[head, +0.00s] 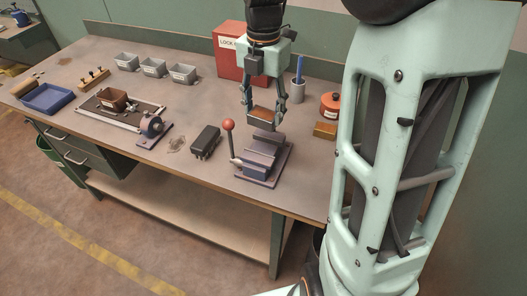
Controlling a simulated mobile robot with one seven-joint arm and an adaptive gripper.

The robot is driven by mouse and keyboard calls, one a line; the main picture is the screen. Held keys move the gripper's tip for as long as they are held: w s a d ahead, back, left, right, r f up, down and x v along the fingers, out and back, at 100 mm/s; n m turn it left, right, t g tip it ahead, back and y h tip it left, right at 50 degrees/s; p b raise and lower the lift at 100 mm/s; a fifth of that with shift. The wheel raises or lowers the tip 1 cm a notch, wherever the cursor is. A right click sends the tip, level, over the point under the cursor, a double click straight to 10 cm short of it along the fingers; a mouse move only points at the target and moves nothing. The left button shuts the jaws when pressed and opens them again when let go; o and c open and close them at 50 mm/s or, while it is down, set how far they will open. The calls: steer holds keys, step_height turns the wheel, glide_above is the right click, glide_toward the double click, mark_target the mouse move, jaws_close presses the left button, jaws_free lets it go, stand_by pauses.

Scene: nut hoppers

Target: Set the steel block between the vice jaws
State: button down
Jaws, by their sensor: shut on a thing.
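My gripper (262,120) points down over the right half of the bench, its two fingers shut on the steel block (262,114). The block looks brownish on top and sits between the fingertips, just above the vice. The vice (264,158) stands near the bench's front edge, with grey jaws on a dark base plate and a red-knobbed lever (229,126) at its left. The block appears above the rear part of the jaws. I cannot tell whether its underside touches them.
A red lock box (229,66) stands behind the gripper. A cup with a blue tool (298,90), an orange tin (330,105) and a brass-coloured block (325,130) are to the right. A black box (205,141) lies left of the vice. Grey bins (153,68) stand farther left.

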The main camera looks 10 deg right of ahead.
steer(key=shift+n, duration=0.4)
steer(key=shift+f, duration=0.1)
glide_toward(264, 150)
step_height(264, 150, down, 5)
steer(key=shift+f, duration=0.1)
steer(key=c, duration=0.9)
jaws_free()
steer(key=shift+f, duration=0.1)
